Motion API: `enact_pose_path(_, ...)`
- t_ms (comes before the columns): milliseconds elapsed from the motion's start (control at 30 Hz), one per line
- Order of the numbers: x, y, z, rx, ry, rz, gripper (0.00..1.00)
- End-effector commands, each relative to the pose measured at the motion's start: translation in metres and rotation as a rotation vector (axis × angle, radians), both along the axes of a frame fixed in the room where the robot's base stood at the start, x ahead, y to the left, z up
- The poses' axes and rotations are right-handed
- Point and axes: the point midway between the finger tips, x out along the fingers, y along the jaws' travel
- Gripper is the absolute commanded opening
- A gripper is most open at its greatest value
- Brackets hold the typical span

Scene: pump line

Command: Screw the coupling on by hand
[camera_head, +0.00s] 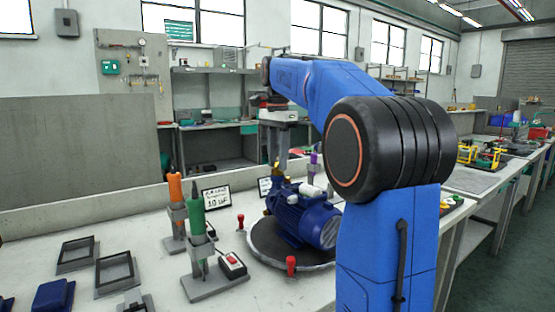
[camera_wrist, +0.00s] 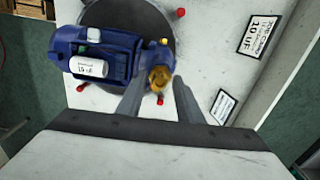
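A blue pump (camera_head: 300,215) sits on a dark round turntable (camera_head: 262,256) on the bench. A brass coupling-like fitting (camera_wrist: 160,78) stands at the pump's end; in the head view it is small and partly hidden near my gripper (camera_head: 281,158). In the wrist view my gripper (camera_wrist: 158,86) points down with its two grey fingers apart, one to each side of the brass fitting. I cannot tell whether the fingertips touch it. The pump (camera_wrist: 118,46) also shows left of the fingers, with a white cylinder marked 10 uF (camera_wrist: 88,67) on it.
Red pegs (camera_head: 291,264) stand around the turntable. An orange tool (camera_head: 176,200) and a green tool (camera_head: 196,215) stand in holders to the left, with a red-button box (camera_head: 232,264) and a 10 UF sign (camera_head: 216,198). Black trays (camera_head: 116,272) lie at the front left.

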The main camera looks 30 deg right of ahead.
Motion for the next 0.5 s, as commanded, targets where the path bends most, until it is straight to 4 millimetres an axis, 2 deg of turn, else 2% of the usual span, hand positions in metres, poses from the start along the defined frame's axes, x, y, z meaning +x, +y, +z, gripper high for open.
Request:
enact_pose_path(233,0.0,0.0,0.0,0.0,0.0,0.209,0.33)
enact_pose_path(500,0.0,0.0,0.0,0.0,0.0,0.255,0.33)
